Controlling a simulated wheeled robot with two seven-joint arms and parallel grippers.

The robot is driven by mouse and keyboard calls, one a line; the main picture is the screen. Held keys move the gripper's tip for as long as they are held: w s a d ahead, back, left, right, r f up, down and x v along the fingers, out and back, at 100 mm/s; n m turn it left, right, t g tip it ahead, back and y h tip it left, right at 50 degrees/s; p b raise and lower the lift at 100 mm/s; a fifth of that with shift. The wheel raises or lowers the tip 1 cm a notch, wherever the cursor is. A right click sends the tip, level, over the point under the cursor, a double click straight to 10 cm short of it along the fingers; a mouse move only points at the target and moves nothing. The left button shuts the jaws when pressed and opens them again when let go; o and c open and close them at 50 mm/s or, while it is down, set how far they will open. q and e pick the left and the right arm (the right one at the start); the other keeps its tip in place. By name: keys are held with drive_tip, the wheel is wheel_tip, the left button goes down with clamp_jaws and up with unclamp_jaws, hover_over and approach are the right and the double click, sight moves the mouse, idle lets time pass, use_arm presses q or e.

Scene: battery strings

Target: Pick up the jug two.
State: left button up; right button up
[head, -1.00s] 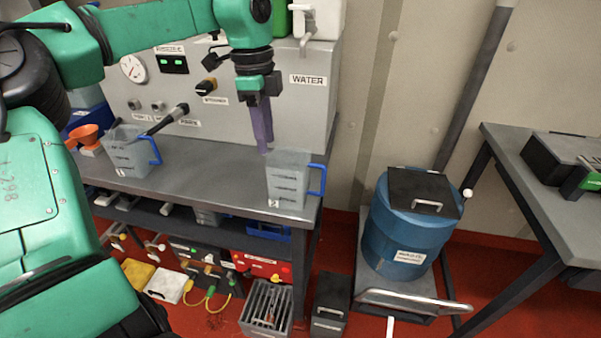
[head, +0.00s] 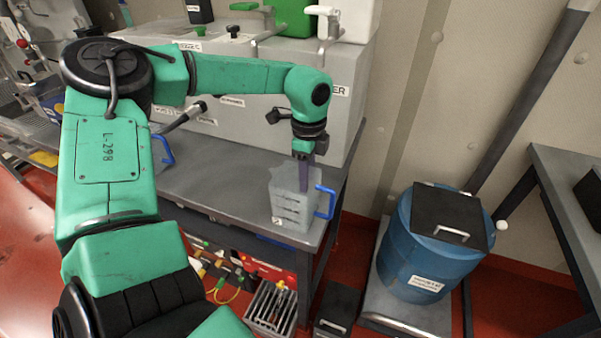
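A clear grey measuring jug (head: 291,204) with a blue handle (head: 325,202) stands upright at the right end of the grey bench (head: 230,170). It bears a small label low on its front, too small to read surely. My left gripper (head: 303,183) points down at the jug's top, and its purple fingers overlap the jug's rim and upper part. I see the fingers edge-on, so I cannot tell their gap or whether they touch the jug. A second blue-handled jug (head: 164,150) is mostly hidden behind my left arm. My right gripper is out of view.
A grey cabinet (head: 343,120) with taps and containers on top stands behind the jug. Another table (head: 565,180) is at the far right.

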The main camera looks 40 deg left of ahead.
use_arm(q)
wheel_tip(320, 180, down, 2)
drive_tip(key=shift+s+a, duration=0.1)
clamp_jaws()
idle(1.4)
